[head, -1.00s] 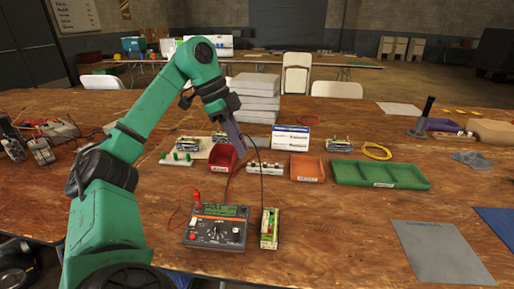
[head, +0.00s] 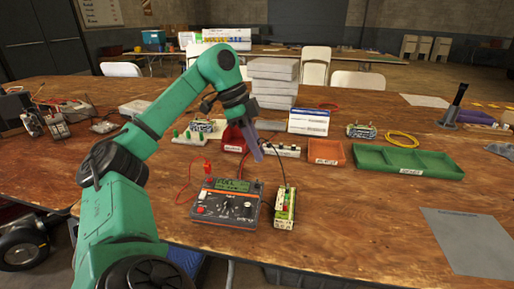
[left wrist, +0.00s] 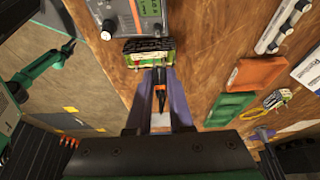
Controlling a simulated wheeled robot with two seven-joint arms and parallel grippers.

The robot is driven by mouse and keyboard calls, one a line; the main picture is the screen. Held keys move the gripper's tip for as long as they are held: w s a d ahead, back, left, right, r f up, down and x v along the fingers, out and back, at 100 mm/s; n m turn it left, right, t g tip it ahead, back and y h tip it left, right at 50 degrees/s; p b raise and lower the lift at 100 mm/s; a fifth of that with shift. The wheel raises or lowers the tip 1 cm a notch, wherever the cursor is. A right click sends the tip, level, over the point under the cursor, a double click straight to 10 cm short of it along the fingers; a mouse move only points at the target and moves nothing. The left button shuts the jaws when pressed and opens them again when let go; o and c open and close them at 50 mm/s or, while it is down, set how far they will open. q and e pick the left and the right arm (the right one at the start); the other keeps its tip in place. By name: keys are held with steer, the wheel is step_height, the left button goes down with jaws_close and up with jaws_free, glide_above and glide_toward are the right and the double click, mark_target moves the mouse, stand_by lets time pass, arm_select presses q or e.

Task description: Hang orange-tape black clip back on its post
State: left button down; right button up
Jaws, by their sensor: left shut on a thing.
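My left gripper (head: 257,157) is shut, its purple fingers pointing down over the table just behind the charger and battery pack. In the left wrist view, a black clip with orange tape (left wrist: 160,99) sits between its fingers (left wrist: 160,90). A black lead hangs near the fingers and runs down to the green-yellow battery pack (head: 285,207). The grey-and-orange charger (head: 226,206) with a lit screen stands beside the pack. Which post belongs to the clip cannot be told. My right arm shows small at the left of the left wrist view; its gripper (left wrist: 70,48) is unclear.
A white strip with green pegs (head: 190,138) and a white strip with small upright pieces (head: 282,151) stand behind. A red bin (head: 234,138), orange bin (head: 326,153) and green tray (head: 408,161) line the table. A red lead lies left of the charger. The front right is mostly clear.

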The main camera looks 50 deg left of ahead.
arm_select(q)
steer(key=shift+f+b, duration=2.8)
steer(key=shift+f, duration=0.65)
steer(key=shift+r, duration=0.1)
steer(key=shift+f, duration=0.2)
steer(key=c, duration=0.7)
jaws_free()
steer(key=shift+c, duration=0.2)
steer(key=shift+o, duration=1.1)
